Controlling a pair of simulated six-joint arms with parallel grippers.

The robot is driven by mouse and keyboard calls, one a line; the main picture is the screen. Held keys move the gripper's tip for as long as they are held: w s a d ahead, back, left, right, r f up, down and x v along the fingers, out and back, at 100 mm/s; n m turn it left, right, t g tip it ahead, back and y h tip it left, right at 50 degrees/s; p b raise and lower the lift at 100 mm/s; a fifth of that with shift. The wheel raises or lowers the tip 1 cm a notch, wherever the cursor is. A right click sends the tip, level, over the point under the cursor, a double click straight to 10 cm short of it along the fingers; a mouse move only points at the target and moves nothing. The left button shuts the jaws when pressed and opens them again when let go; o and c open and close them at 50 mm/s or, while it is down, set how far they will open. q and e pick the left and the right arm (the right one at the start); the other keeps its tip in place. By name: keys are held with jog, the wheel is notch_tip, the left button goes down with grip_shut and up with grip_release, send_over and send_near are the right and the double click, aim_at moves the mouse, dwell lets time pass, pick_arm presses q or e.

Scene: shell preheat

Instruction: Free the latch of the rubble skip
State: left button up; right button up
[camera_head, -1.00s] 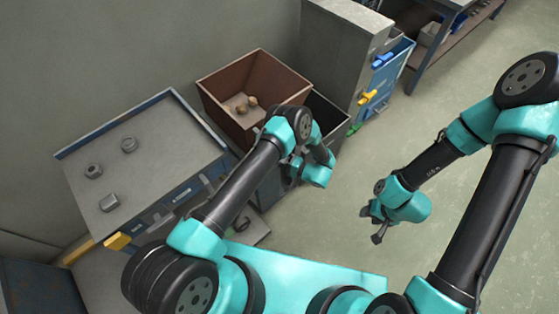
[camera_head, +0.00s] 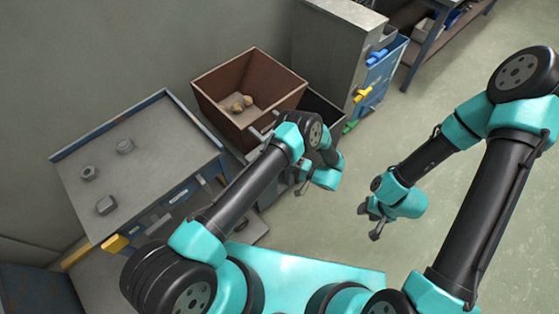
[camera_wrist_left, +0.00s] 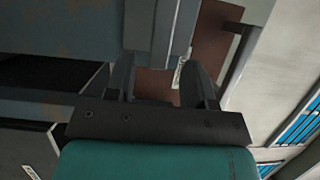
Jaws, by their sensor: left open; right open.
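The rubble skip (camera_head: 215,108) is a brown open-topped bin with a few tan lumps (camera_head: 243,103) inside. A grey bar (camera_head: 259,134) sticks out at its near side, beside my left arm; I cannot tell whether it is the latch. My left gripper (camera_head: 303,187) is partly hidden by its own wrist, in front of the skip. In the left wrist view its two fingers (camera_wrist_left: 163,85) are apart, with brown and blue-grey surfaces beyond them and a dark bar (camera_wrist_left: 240,55) at the right. My right gripper (camera_head: 373,221) is open and empty over the floor.
A grey workbench (camera_head: 150,165) with several metal nuts stands at the left. A grey cabinet (camera_head: 330,45) with blue, yellow and green handles stands right of the skip. A dark bin (camera_head: 322,108) lies between them.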

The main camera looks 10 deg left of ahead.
pick_arm(q)
jog(key=v, duration=1.2)
